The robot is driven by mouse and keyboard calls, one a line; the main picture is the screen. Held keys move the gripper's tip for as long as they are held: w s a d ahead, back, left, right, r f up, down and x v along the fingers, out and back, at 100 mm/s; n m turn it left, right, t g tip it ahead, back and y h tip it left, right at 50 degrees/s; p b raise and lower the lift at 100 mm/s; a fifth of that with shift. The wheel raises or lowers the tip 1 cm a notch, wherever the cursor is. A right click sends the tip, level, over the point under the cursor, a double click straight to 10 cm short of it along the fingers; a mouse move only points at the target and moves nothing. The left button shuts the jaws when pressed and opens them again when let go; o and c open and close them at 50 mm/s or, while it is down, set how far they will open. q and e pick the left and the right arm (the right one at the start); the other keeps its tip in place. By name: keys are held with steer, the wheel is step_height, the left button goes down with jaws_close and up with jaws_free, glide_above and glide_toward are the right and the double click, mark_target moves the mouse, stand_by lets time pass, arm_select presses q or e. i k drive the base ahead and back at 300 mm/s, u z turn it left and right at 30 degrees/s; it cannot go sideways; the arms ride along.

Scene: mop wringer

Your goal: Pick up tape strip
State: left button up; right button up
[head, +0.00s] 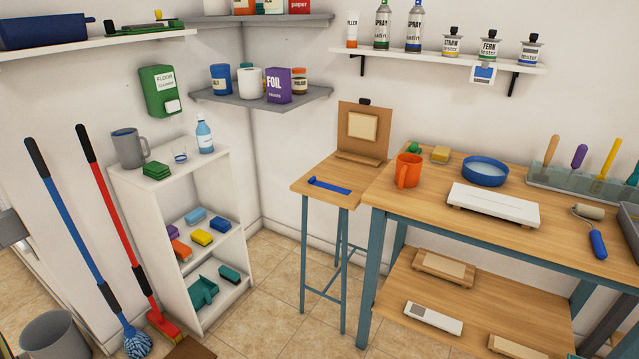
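A blue strip (329,186), which looks like the tape strip, lies flat on the small wooden side table (304,186) in the middle of the head view. One end of it looks wider than the rest. It lies in front of an upright brown board (375,128) with a pale square panel (363,126) on it. Nothing touches or covers the strip. I cannot make out either of my grippers in this view.
The workbench (400,215) at right holds an orange mug (408,171), a blue bowl (485,171), a white slab (493,204) and a roller (592,232). A white shelf unit (133,184), mops and a grey bucket (56,336) stand left. Tiled floor fronts the side table.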

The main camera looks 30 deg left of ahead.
mark_target(313, 181)
steer(key=u, duration=0.7)
steer(key=i, duration=0.7)
steer(key=u, duration=0.5)
steer(key=i, duration=0.85)
steer(key=z, duration=0.45)
